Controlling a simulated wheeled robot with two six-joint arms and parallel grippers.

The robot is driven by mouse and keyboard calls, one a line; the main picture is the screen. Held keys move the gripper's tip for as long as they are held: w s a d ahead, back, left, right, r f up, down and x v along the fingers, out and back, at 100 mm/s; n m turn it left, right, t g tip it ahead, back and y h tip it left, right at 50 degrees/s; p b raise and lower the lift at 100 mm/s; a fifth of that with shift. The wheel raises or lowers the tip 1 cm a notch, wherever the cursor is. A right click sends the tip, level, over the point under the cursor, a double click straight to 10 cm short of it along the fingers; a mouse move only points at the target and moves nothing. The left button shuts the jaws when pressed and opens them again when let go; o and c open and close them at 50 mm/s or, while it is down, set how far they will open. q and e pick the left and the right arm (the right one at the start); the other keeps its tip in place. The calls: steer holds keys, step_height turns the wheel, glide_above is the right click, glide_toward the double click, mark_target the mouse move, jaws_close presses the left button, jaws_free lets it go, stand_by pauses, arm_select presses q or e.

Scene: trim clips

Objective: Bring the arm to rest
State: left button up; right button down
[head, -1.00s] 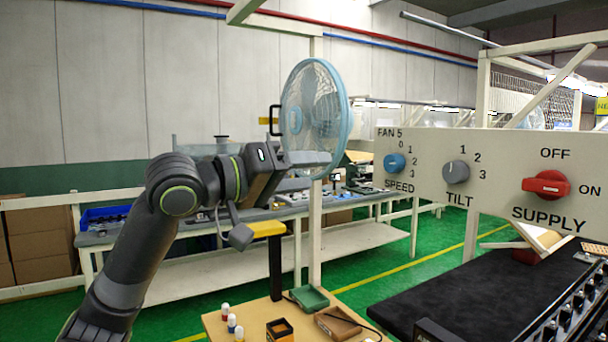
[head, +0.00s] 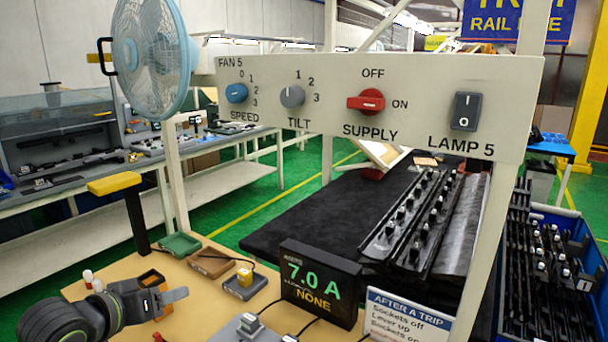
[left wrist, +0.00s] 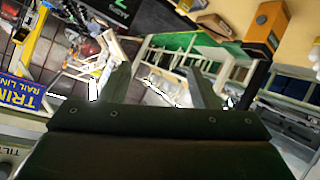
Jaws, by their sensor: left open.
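My left arm (head: 60,322) shows at the lower left of the head view, low over the near left part of the wooden bench. Its left gripper (head: 170,300) points to the right, open and empty. In the left wrist view the two fingers of this gripper (left wrist: 160,88) stand apart with nothing between them. Most of the arm is cut off by the picture edge. My right arm and gripper are not in view.
The wooden bench (head: 203,295) holds a green tray (head: 180,244), small boxes and a meter reading 7.0 A (head: 318,283). A yellow-topped post (head: 115,183) stands behind the arm. The control panel (head: 420,80) and blue fan (head: 150,55) are higher up.

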arm_select(q)
steer(key=s+a+f+g+y, duration=0.1)
steer(key=s+f+g+y, duration=0.1)
steer(key=s+f, duration=0.6)
steer(key=s+a+f+g+y, duration=0.2)
steer(key=s+f, duration=0.5)
steer(key=f, duration=0.4)
steer(key=s+a+f+g+y, duration=0.15)
steer(key=s+f, duration=0.25)
steer(key=s, duration=0.5)
steer(key=s+f+g+y, duration=0.1)
steer(key=s+f+g, duration=0.25)
steer(key=s, duration=0.45)
step_height(320, 180, down, 25)
steer(key=a, duration=0.1)
steer(key=s+d+f+g+h+b, duration=0.1)
steer(key=s+f, duration=1.3)
steer(key=f, duration=0.2)
steer(key=shift+s+f+g+b, duration=0.3)
steer(key=shift+f, duration=0.1)
steer(key=shift+a, duration=0.1)
